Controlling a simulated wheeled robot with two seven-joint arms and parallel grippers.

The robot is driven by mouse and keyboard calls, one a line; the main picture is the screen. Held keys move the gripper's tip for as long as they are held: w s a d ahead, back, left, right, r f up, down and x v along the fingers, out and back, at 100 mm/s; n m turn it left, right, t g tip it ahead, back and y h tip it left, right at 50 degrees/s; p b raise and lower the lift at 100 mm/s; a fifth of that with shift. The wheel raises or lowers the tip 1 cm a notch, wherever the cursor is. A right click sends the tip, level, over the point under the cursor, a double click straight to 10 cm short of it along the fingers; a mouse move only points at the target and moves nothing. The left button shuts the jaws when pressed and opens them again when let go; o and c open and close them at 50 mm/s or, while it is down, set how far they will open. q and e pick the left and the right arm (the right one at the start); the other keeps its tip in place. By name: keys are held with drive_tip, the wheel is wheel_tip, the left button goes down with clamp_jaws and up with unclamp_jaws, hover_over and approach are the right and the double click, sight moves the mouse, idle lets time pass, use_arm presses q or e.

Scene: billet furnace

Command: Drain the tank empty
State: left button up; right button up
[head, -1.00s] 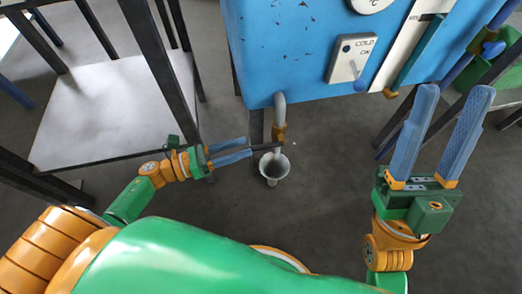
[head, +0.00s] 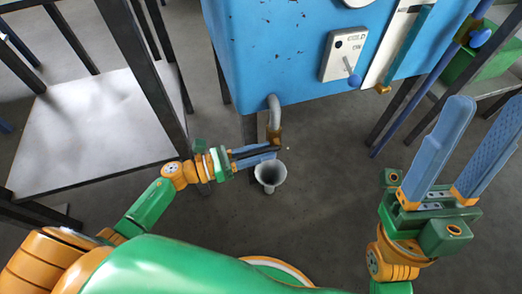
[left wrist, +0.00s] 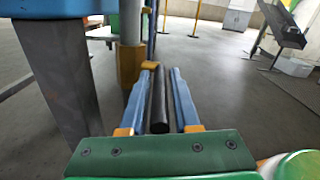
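The tank (head: 270,65) is a blue box at the top of the head view. A bent grey drain pipe (head: 274,106) with a brass-coloured valve (head: 274,133) hangs under its front edge. The valve's dark lever (left wrist: 159,105) lies lengthwise between the fingers of my left gripper (head: 276,152). Those fingers are partly open, with narrow gaps seeming to show beside the lever. Below the pipe stands a grey funnel-shaped drain (head: 270,174). My right gripper (head: 490,125) is wide open and empty, to the right of the tank.
A panel (head: 343,54) with a blue-tipped switch is on the tank's front, beside a gauge strip (head: 398,45). A pale table (head: 95,125) with dark posts stands at left. A green box (head: 475,63) is at upper right. The floor between my grippers is clear.

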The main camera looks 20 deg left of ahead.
use_arm(q)
clamp_jaws()
idle(1.2)
